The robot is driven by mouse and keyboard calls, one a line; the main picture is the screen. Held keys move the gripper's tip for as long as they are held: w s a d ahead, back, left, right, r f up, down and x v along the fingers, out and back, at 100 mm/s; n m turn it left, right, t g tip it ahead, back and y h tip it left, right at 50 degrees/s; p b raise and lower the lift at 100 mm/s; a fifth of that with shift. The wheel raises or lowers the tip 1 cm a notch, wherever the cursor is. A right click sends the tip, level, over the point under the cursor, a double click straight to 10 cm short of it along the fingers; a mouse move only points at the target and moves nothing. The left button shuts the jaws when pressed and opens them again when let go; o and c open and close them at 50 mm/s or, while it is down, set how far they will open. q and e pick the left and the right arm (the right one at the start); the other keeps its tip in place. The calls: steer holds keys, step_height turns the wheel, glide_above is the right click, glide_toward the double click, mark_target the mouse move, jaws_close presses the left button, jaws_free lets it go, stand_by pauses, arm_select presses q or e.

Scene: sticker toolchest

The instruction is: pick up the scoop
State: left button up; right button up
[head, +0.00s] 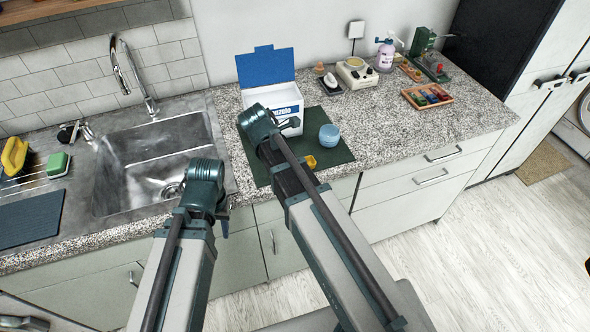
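A small yellow piece (310,161), which looks like the scoop, sits on the dark green mat (338,154) on the counter. My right arm passes close to its left and may hide part of it. A round blue jar (329,135) stands just behind it to the right. My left gripper (224,222) shows only as a small dark part by the sink's front right corner, apart from the yellow piece. My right gripper (291,124) seems to be the small grey and dark part before the white box. Whether either is open cannot be made out.
A white box with a raised blue lid (266,67) stands at the mat's back. A wooden tray (427,96), a spray bottle (385,55) and a cream device (357,73) stand right. The counter's front right is clear.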

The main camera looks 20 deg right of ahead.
steer(key=shift+f, duration=0.25)
stand_by(0.3)
steer(key=shift+c, duration=0.3)
jaws_close()
